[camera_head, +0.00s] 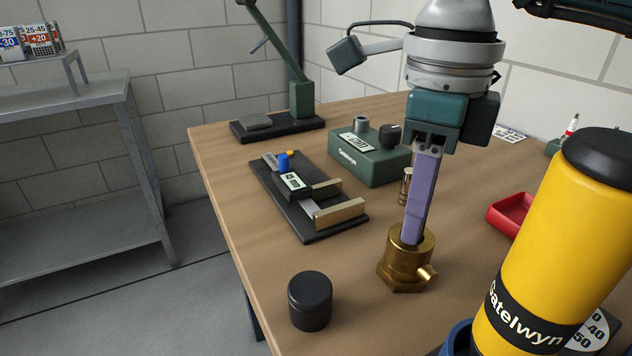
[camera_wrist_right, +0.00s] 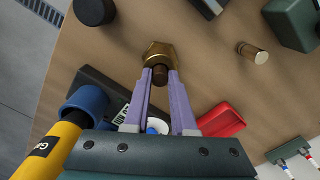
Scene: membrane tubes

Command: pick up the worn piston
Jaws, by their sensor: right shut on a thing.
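My right gripper (camera_head: 413,240) comes down from above, with its long purple fingers pointing into the top of the brass valve body (camera_head: 405,270). In the right wrist view, the fingertips (camera_wrist_right: 160,76) are closed on a dark brown cylinder, which looks like the worn piston (camera_wrist_right: 160,70). It sits at the mouth of the brass body (camera_wrist_right: 158,49); how deep it sits, I cannot tell. In the head view the fingers and the rim hide the piston. A cleaner brass piston (camera_head: 405,187) stands on the table behind the body. My left gripper is not in view.
A tall yellow cylinder (camera_head: 560,240) stands close at the right. A black round container (camera_head: 310,300) is at front left.

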